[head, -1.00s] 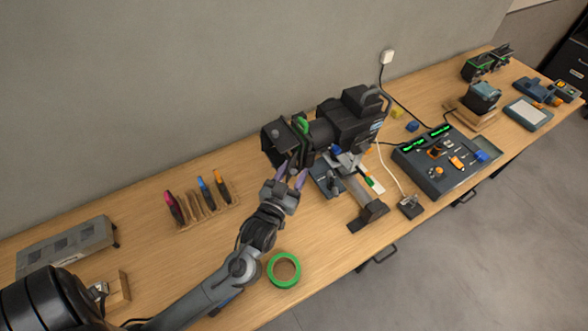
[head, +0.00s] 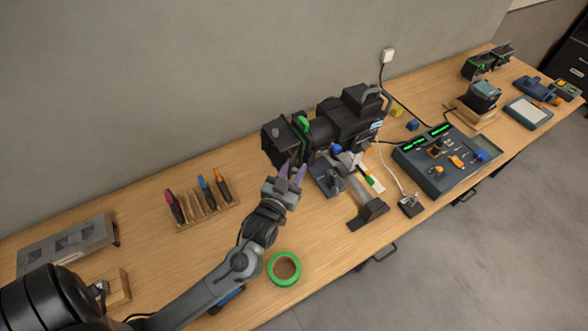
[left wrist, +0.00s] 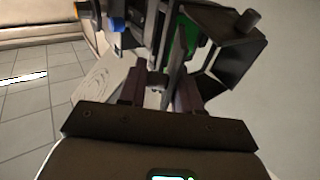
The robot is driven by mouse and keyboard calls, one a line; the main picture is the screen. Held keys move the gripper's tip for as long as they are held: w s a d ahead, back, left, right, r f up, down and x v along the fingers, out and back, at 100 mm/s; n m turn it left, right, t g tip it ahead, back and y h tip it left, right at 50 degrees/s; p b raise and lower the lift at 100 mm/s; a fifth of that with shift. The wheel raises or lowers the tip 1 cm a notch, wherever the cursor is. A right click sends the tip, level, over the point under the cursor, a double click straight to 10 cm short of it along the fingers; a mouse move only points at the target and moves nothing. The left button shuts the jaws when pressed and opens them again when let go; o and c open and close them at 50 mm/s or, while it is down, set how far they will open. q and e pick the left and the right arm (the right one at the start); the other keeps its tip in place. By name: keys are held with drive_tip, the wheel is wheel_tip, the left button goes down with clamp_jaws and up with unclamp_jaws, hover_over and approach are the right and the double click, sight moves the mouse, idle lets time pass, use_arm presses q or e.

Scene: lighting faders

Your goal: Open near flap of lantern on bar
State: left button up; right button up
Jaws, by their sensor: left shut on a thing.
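The black lantern (head: 346,118) is mounted on a grey bar stand (head: 368,212) on the bench. Its dark flaps (head: 280,138) stand at its left end, beside a green part (head: 303,124). My left gripper (head: 293,169) is at the near lower side of this flap end. In the left wrist view my left gripper (left wrist: 172,88) is shut on a thin dark edge between its fingers, seemingly the near flap. A wide dark flap (left wrist: 236,55) spreads to the right there, beside a green part (left wrist: 186,40). The exact contact is partly hidden. My right gripper is not in view.
A green tape roll (head: 284,270) lies near my left forearm. A wooden rack (head: 203,212) with coloured tools stands left of the lantern. A fader console (head: 440,165) and a small box with a cable (head: 410,206) are to the right. Bench between rack and lantern is clear.

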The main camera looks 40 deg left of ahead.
use_arm(q)
drive_tip(key=shift+a+m+h, duration=0.1)
drive_tip(key=shift+m+h, duration=0.2)
drive_tip(key=shift+h, duration=0.2)
drive_tip(key=shift+s+a+r+m+t+h+p, duration=0.1)
drive_tip(key=shift+a+m+t+h+p, duration=0.05)
drive_tip(key=shift+m+h+p, duration=0.3)
drive_tip(key=shift+s+a+r+m+t+h+p, duration=0.15)
drive_tip(key=shift+m+h, duration=0.1)
drive_tip(key=shift+h, duration=0.3)
drive_tip(key=shift+s+a+f+m+g+h+p, duration=0.1)
drive_tip(key=shift+a+m+g+h+p, duration=0.35)
drive_tip(key=shift+m+h, duration=1.1)
drive_tip(key=shift+w+a+r+m+g+h+p, duration=0.1)
drive_tip(key=shift+a+m+g+h+p, duration=0.45)
drive_tip(key=shift+h, duration=1.7)
drive_tip(key=shift+s+a+f+m+g+h+p, duration=0.1)
drive_tip(key=shift+a+m+g+h+p, duration=0.15)
drive_tip(key=shift+m+h, duration=1.35)
drive_tip(key=shift+h, duration=0.5)
drive_tip(key=o, duration=0.8)
drive_tip(key=shift+o, duration=0.2)
